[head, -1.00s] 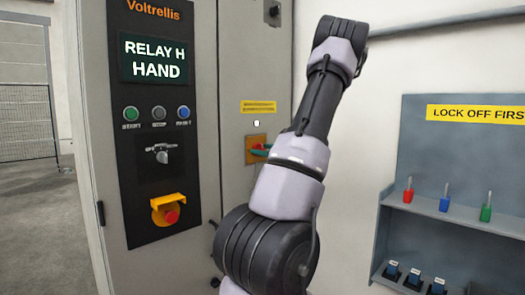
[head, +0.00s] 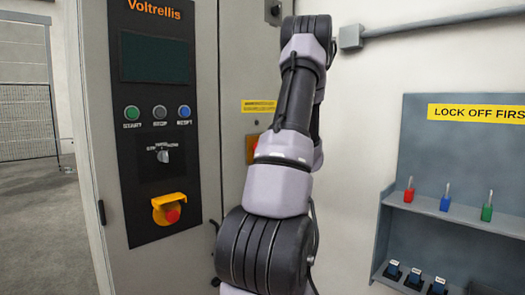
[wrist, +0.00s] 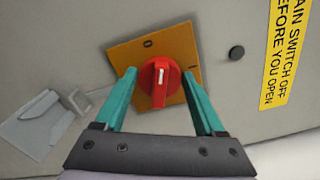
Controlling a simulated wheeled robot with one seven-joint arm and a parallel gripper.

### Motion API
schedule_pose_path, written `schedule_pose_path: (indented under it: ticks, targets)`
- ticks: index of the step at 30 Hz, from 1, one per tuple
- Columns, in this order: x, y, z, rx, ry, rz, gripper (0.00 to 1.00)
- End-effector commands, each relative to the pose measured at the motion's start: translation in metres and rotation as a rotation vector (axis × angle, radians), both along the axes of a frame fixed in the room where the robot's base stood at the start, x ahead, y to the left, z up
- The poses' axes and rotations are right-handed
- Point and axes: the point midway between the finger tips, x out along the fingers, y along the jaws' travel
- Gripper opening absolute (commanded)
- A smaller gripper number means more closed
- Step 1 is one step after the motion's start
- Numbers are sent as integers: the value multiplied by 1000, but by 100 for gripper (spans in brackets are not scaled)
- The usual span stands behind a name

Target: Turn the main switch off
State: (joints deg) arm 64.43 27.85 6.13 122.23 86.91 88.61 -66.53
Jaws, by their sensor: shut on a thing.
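The main switch is a red rotary knob (wrist: 159,76) with a white mark, on an orange plate (wrist: 125,50) marked O at the top and I at the right. In the wrist view the white mark points nearly straight up, closer to the O than to the I. My gripper (wrist: 160,80) has its teal fingers on either side of the knob and is shut on it. In the head view my arm hides most of the switch; only a sliver of the orange plate (head: 249,148) shows. The control panel's display (head: 154,58) is dark.
The grey cabinet carries start, stop and reset buttons (head: 159,112), a selector (head: 163,156) and an emergency stop (head: 171,212). A yellow label (wrist: 286,55) is beside the switch. A lock-off board (head: 455,160) with padlocks hangs at the right.

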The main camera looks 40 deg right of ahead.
Motion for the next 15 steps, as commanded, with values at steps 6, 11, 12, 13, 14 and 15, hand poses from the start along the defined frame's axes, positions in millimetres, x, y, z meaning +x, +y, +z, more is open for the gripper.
schedule_pose_path:
  ticks: [6,11,12,13,14,15]
  targets:
    - [0,0,-1,-178,-10,0,16]
    - [0,0,-2,-278,-16,-1,16]
    - [0,0,-2,-299,-18,0,16]
    - [0,0,-2,-312,-19,-1,16]
    - [0,0,-2,-326,-20,-1,16]
    - [0,0,-3,-341,-20,-1,16]
